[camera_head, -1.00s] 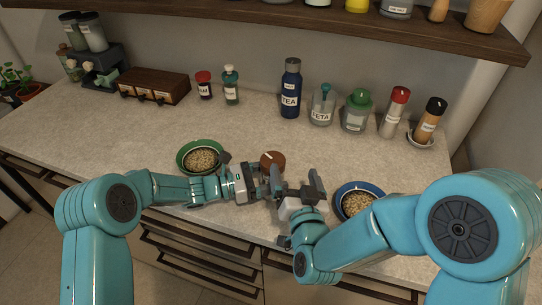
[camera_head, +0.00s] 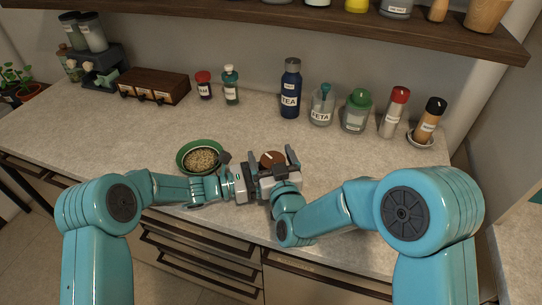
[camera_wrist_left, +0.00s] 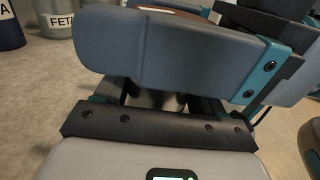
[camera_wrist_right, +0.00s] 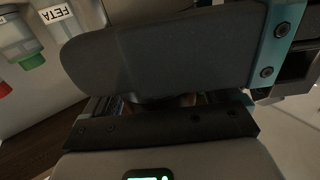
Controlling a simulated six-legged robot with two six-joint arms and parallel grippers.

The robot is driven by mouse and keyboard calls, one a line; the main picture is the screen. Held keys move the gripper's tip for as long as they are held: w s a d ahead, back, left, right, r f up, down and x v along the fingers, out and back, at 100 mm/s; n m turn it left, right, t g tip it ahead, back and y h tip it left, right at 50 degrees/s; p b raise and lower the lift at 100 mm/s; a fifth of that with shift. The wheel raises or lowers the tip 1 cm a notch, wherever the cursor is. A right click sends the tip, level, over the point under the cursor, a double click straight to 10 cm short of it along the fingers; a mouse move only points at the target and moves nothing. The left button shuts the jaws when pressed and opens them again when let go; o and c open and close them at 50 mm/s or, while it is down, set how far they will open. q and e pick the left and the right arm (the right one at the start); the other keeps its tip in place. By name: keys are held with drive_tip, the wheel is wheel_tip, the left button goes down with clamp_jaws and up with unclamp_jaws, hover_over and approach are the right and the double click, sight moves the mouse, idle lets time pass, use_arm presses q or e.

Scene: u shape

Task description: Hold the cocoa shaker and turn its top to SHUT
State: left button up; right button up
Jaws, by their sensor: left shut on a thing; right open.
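The cocoa shaker shows in the head view as a round brown top (camera_head: 272,158) with a pale mark on it; its body is hidden behind my grippers. My left gripper (camera_head: 256,176) comes in from the left and is shut on the shaker below the top. My right gripper (camera_head: 273,162) is open, with one finger on each side of the brown top; I cannot tell whether they touch it. In the left wrist view a finger covers most of the shaker. In the right wrist view a finger hides nearly all of it. I cannot read any SHUT marking.
A green bowl of grain (camera_head: 201,158) stands left of the grippers. A blue TEA bottle (camera_head: 291,90), a FETA jar (camera_head: 322,105), a green-lidded jar (camera_head: 356,110) and two shakers stand at the back. A wooden drawer box (camera_head: 155,87) is back left. The counter between is clear.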

drive_tip(key=shift+w, duration=0.15)
drive_tip(key=c, duration=1)
